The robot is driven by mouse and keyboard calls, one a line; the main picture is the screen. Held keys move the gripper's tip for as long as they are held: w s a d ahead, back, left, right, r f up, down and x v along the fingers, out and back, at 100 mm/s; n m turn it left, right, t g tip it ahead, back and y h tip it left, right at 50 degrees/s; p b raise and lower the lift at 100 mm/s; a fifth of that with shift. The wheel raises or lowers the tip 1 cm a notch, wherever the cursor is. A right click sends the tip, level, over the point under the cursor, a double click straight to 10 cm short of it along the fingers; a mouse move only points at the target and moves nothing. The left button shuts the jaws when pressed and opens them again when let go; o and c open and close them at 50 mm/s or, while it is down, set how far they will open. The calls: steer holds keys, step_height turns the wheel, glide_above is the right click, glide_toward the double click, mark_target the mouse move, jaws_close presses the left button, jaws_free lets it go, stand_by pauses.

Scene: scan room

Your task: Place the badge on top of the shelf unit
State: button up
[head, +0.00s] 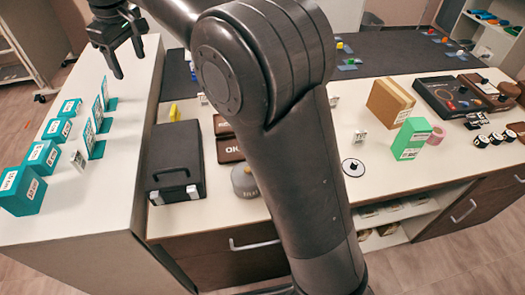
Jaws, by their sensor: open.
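My gripper (128,63) is at the upper left, open and empty, with its fingers pointing down near the far end of a raised white-topped unit (105,215). I cannot pick out the badge for certain. Small white pieces with dark print, one on the raised top (77,160) and one on the counter (360,137), are too small to identify. A white open shelf unit (487,42) with colored items stands at the far right back. I cannot tell whether it or the raised unit is the task's shelf unit.
Teal boxes (22,190) line the raised top's left side. The lower counter (425,180) holds a black case (175,160), a cardboard box (390,102), a green box (411,138) and dark devices (447,97). My arm hides the counter's middle. The raised top's front is clear.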

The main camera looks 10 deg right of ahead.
steer(key=s+d+m+t, duration=0.1)
steer(key=s+d+m, duration=0.1)
steer(key=s+d, duration=0.35)
steer(key=s+d+r+m, duration=0.1)
steer(key=s+d+m, duration=0.1)
steer(key=d, duration=0.6)
steer(key=s+d+m+t, duration=0.1)
steer(key=s+d+m, duration=0.15)
steer(key=d, duration=0.45)
steer(key=s+d+f+m+t, duration=0.1)
steer(key=s+d+f+m, duration=0.1)
steer(key=s+d+f, duration=0.3)
steer(key=s+d+f+m, duration=0.3)
steer(key=s+d+f, duration=0.2)
steer(key=s, duration=0.8)
steer(key=shift+d+f+t+h, duration=0.35)
steer(key=shift+d+t+h, duration=0.05)
steer(key=shift+d, duration=0.85)
